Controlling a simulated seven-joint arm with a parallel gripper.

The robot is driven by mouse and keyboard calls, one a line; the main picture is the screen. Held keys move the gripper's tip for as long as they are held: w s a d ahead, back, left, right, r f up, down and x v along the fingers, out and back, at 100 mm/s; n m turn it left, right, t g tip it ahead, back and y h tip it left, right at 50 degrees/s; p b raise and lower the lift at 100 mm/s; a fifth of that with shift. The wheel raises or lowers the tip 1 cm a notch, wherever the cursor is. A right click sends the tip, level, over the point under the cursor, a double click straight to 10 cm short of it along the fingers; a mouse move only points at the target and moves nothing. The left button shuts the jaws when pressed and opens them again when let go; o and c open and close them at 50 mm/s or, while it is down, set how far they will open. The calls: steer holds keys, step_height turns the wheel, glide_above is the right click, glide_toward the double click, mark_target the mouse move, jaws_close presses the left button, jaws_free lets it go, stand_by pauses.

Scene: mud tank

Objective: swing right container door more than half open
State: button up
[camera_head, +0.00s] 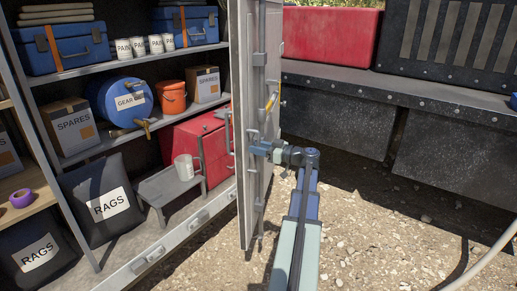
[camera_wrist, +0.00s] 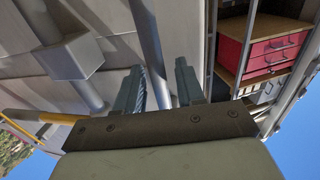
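The right container door (camera_head: 247,205) is a tall grey panel, standing swung out from the container and seen nearly edge-on. Upright locking bars with brackets run along its outer face. My gripper (camera_head: 257,149) is at the door's outer side, at about mid-height, close to a bar. In the wrist view the two fingers (camera_wrist: 160,88) are apart. A round grey bar (camera_wrist: 148,35) passes between or just behind them, nearer the left finger. I cannot tell whether they touch it. The door's face (camera_wrist: 105,20) fills the upper left of that view.
A dark metal bench (camera_head: 340,125) stands at right. Gravel (camera_head: 365,235) is open in front.

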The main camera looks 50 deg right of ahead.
steer(key=shift+c, duration=0.2)
jaws_close()
stand_by(0.4)
